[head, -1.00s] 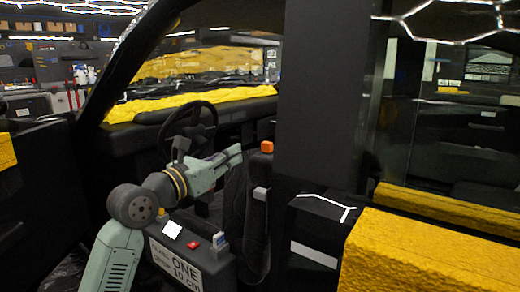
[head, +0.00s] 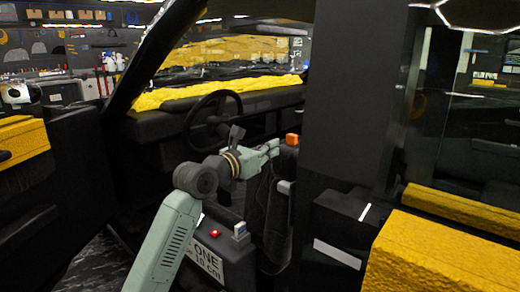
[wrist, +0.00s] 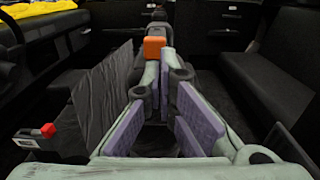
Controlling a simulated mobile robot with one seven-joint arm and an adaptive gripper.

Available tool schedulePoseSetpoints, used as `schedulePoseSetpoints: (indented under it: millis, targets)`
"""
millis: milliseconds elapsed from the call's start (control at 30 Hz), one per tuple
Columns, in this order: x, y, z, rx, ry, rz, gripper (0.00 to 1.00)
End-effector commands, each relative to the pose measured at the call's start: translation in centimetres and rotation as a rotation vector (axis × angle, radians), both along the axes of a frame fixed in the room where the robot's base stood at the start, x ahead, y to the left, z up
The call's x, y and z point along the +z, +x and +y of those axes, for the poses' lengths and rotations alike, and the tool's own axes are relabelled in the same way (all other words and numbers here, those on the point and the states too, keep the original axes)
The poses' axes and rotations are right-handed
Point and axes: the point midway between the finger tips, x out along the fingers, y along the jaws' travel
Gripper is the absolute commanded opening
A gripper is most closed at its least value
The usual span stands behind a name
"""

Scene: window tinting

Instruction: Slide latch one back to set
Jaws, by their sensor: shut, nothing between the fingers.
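An orange block (head: 292,140) stands beside the dark seat near the door pillar. It also shows in the wrist view (wrist: 153,48), just beyond my fingertips. I cannot tell which part is latch one; the orange block may be its knob. My gripper (head: 275,146) points right toward the block, its tips very close to it. Contact is not clear. In the wrist view my gripper (wrist: 167,75) has lavender pads; it is shut with nothing held. A box with a white sign (head: 209,259) reading "ONE" and "10 cm" sits below my arm, with a red button (head: 214,234) on top.
A steering wheel (head: 213,120) is behind my arm. The dark door pillar (head: 345,100) and a yellow door panel (head: 440,255) close off the right. The open door with yellow trim (head: 22,142) is at left. A small red-topped grey piece (wrist: 40,132) shows in the wrist view.

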Motion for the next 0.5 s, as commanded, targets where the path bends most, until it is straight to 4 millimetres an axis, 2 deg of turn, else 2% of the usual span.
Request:
schedulePoseSetpoints:
  millis: [100, 233, 500]
  targets:
    - [0.3, 2.1, -1.6, -0.002, 0.001, 0.001, 0.0]
    - [0.2, 3.9, -2.9, -0.001, 0.001, 0.001, 0.0]
    - [0.1, 5.7, -4.1, 0.0, 0.0, -0.001, 0.0]
